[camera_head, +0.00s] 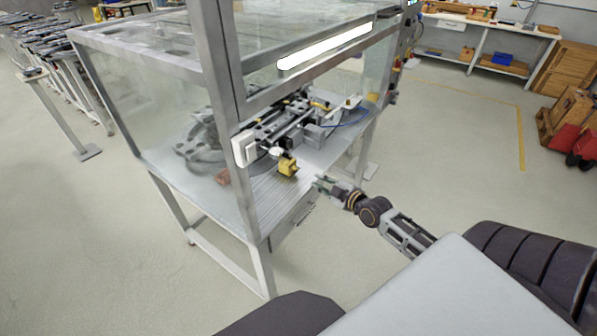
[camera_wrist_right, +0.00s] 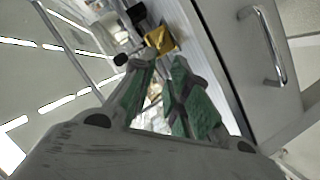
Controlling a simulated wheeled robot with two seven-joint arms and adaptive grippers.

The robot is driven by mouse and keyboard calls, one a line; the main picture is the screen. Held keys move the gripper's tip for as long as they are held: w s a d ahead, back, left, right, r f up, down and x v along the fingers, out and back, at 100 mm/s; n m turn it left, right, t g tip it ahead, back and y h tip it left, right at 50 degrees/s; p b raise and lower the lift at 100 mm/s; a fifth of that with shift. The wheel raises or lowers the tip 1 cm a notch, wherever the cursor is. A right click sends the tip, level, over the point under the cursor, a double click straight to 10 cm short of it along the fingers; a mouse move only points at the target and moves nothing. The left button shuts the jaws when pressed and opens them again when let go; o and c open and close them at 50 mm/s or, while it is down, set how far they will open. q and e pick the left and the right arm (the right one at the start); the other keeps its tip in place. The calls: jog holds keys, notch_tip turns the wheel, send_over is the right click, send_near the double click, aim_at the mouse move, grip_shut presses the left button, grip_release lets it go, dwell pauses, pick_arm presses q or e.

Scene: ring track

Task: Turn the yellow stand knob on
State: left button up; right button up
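The yellow stand knob (camera_head: 288,167) is a small block-like piece at the front of the apparatus inside the glass-walled case. It also shows in the right wrist view (camera_wrist_right: 161,40), just beyond the fingertips. My right gripper (camera_head: 319,182) is at the open front of the case, to the right of the knob and apart from it in the head view. In the wrist view its green fingers (camera_wrist_right: 161,67) are spread with a gap between them, and nothing is held. Which way the knob is turned is too small to tell. My left gripper is out of view.
The case's metal corner post (camera_head: 222,90) stands left of the knob. The apparatus (camera_head: 285,122) with rods and a blue cable lies behind it. A drawer handle (camera_wrist_right: 268,45) is on the front below.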

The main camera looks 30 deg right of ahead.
aim_at(296, 169)
jog(key=shift+w+f, duration=0.1)
jog(key=shift+w, duration=0.1)
dwell(0.5)
jog(key=shift+b+x, duration=0.3)
jog(key=shift+x, duration=6.4)
grip_shut()
